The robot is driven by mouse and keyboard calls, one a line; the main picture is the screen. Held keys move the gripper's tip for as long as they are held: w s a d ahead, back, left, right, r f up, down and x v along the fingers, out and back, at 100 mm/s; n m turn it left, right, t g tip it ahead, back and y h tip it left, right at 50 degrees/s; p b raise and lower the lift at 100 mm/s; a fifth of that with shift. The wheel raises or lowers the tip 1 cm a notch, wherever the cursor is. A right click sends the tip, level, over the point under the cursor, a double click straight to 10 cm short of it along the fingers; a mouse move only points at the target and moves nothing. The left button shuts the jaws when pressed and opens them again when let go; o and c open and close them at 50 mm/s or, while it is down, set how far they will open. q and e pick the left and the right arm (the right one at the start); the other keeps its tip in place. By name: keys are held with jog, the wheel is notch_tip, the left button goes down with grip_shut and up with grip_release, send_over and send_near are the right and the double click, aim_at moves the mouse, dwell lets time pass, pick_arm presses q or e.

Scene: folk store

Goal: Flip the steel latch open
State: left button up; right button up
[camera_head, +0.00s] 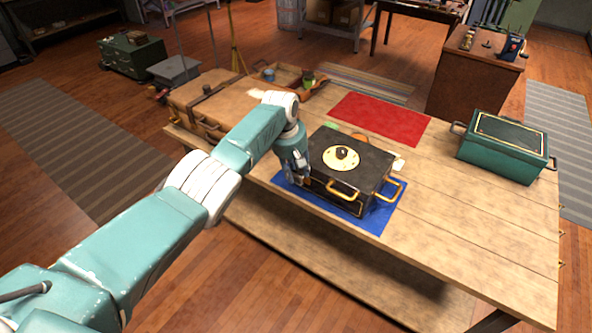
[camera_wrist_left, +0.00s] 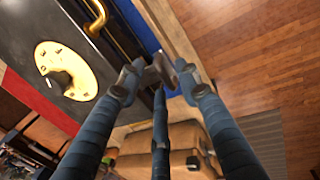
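A black box (camera_head: 372,168) with a cream round plate and dark knob on its lid stands on a blue mat (camera_head: 375,222) on the wooden table. It also fills the upper left of the left wrist view (camera_wrist_left: 30,30). My left gripper (camera_head: 302,178) is low at the box's left front edge. In the left wrist view its fingers (camera_wrist_left: 161,72) converge close together beside the box. A small grey metal part shows among the fingertips; I cannot tell whether it is the steel latch or part of a finger. The latch is not clearly visible. My right gripper is out of view.
Brass handles (camera_head: 342,192) stick out from the box. A tan suitcase (camera_head: 212,100) lies at the table's left end. A red mat (camera_head: 380,118) lies behind the box, and a green chest (camera_head: 503,147) stands at right. The table right of the box is clear.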

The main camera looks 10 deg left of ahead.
pick_arm(q)
jog(key=shift+r, duration=0.5)
jog(key=v, duration=1.1)
jog(key=shift+s+f, duration=0.1)
jog(key=shift+f, duration=0.05)
